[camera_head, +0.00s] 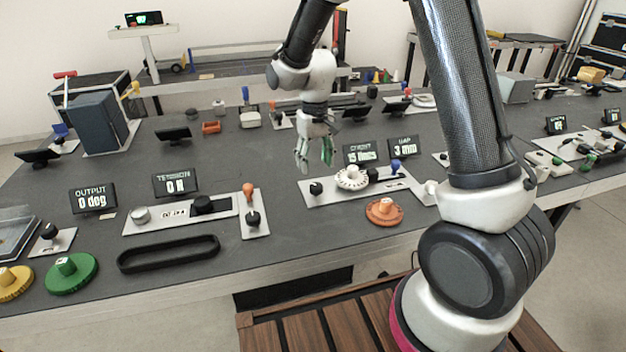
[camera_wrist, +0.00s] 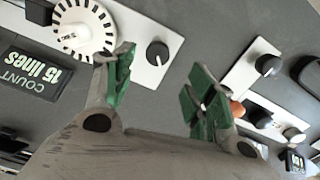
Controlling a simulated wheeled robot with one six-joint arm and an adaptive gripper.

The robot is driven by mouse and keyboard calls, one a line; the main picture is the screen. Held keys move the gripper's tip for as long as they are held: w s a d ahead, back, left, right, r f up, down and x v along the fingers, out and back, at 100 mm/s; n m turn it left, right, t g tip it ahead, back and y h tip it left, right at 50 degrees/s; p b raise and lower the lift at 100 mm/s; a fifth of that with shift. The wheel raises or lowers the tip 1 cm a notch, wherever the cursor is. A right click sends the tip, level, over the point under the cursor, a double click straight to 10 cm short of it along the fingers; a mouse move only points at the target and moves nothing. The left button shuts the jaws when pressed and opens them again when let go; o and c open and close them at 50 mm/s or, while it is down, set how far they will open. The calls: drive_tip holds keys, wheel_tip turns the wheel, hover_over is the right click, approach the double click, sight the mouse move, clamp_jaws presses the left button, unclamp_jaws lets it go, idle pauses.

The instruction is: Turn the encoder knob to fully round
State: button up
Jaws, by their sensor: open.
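The encoder plate (camera_head: 328,200) lies on the grey bench, with a black knob (camera_head: 317,188) at its left end and a white slotted disc (camera_head: 351,178) beside it. The black knob, with a white pointer line, also shows in the wrist view (camera_wrist: 157,53). My gripper (camera_head: 315,160) is open and empty, above and behind the knob. In the wrist view its green-padded fingers (camera_wrist: 160,75) stand apart, the knob showing between and beyond their tips. They appear clear of it. A display (camera_head: 360,154) reads COUNT 15 lines.
A second display (camera_head: 404,149) reads GAP 3 mm. A blue-topped lever (camera_head: 396,168) stands at the plate's right end. An orange-handled lever (camera_head: 250,205) stands on a plate to the left. An orange disc (camera_head: 384,211) lies in front. Bare bench separates the two plates.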

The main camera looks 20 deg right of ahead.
sight(314, 185)
drive_tip(key=n, duration=0.5)
drive_tip(key=shift+w+f, duration=0.1)
drive_tip(key=shift+w, duration=0.05)
drive_tip(key=n, duration=0.3)
drive_tip(key=shift+f+n, duration=0.1)
drive_tip(key=shift+n, duration=0.3)
wheel_tip(314, 185, down, 8)
drive_tip(key=shift+r, duration=0.2)
drive_tip(key=c, duration=1)
